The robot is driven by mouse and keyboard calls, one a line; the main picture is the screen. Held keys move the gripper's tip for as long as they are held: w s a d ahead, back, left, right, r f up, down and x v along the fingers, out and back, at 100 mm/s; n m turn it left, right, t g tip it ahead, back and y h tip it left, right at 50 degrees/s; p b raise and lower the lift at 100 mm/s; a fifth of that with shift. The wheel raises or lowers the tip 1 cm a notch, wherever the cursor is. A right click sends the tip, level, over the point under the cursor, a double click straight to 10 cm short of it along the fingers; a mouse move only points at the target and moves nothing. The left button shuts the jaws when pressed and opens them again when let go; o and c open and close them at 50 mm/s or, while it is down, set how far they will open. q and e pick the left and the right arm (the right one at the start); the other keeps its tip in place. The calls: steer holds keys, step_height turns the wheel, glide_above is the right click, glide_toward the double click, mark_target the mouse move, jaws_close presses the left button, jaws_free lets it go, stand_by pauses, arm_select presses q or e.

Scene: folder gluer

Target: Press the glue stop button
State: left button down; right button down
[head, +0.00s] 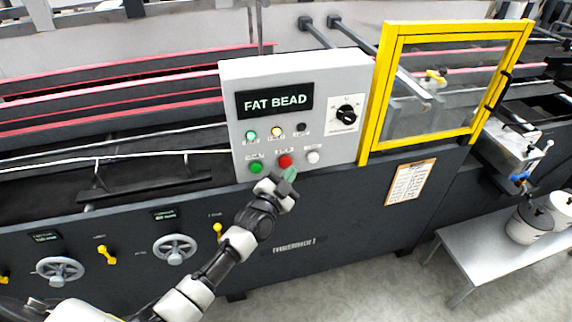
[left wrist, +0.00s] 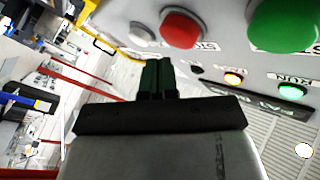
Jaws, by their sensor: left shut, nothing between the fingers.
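The grey control panel (head: 335,80) carries a row of three push buttons along its lower part: a green button (head: 256,167), a red button (head: 285,161) and a white button (head: 313,157). The red button also shows in the left wrist view (left wrist: 182,27), with a partly readable label starting "ST". My left gripper (head: 290,175) is shut and empty, just below and in front of the red button. Its dark green fingertips (left wrist: 157,66) appear apart from the buttons in the left wrist view. My right gripper is not in view.
Above the buttons are a "FAT BEAD" display (head: 275,101), small lamps and a black rotary knob (head: 346,114). A yellow-framed guard (head: 378,90) stands right of the panel. Handwheels (head: 175,248) and yellow levers line the machine front. A bench (head: 480,250) with pots stands at right.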

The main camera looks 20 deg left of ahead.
arm_select(q)
steer(key=shift+w, duration=0.1)
stand_by(0.5)
steer(key=shift+w+a, duration=0.25)
steer(key=shift+w, duration=0.05)
steer(key=shift+w+a+r+b, duration=0.1)
steer(key=shift+w+a+b, duration=0.15)
steer(key=shift+w+b, duration=0.2)
stand_by(0.7)
steer(key=shift+s, duration=0.15)
steer(key=shift+s+d+p, duration=0.5)
steer(key=shift+s+p, duration=0.15)
steer(key=shift+s, duration=0.05)
